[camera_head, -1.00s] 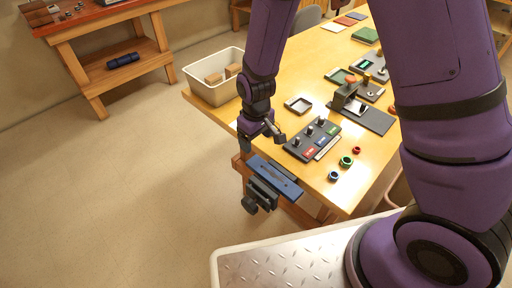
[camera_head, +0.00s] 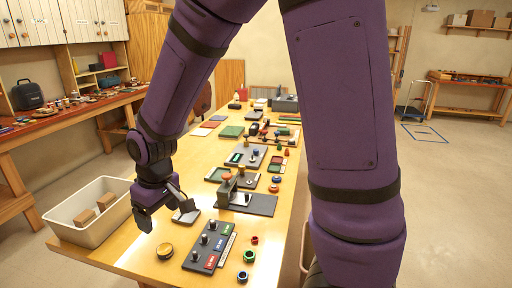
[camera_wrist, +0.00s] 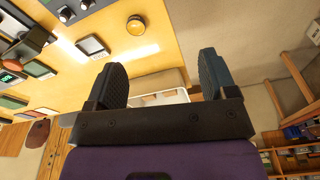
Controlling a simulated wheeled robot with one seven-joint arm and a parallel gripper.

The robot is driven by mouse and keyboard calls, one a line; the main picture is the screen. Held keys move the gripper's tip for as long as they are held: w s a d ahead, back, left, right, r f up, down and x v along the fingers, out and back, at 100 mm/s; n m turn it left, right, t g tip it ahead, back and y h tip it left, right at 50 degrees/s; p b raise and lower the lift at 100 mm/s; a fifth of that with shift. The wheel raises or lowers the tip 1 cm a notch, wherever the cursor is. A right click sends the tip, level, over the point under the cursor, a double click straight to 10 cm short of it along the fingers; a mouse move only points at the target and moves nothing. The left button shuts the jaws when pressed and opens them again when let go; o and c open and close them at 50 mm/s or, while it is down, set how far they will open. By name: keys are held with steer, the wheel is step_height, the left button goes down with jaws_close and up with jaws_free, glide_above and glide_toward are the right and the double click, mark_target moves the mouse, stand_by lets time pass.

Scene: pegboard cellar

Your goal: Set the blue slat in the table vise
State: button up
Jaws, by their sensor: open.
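My gripper (camera_head: 165,212) is open and empty, above the near left part of the table, close to the white bin. In the wrist view its two dark fingers (camera_wrist: 160,82) stand wide apart with nothing between them.
A white bin (camera_head: 62,228) with brown blocks is at the table's left edge. A knobbed panel (camera_head: 190,259), a yellow round piece (camera_head: 165,250) and small coloured rings (camera_head: 249,256) are in front. A grey clamp fixture (camera_head: 262,205) stands behind. Crowded table (camera_head: 120,256).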

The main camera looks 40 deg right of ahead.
steer(key=s+d+r+m+t, duration=0.2)
steer(key=s+d+r, duration=0.4)
steer(key=s+r, duration=0.3)
steer(key=s+d+r+m+t, duration=0.1)
steer(key=s+d+r+m, duration=0.1)
steer(key=s+d+r, duration=0.5)
step_height(320, 180, up, 3)
steer(key=s, duration=0.3)
steer(key=shift+d+f+m+t+h, duration=0.15)
steer(key=shift+m+t+h, duration=0.25)
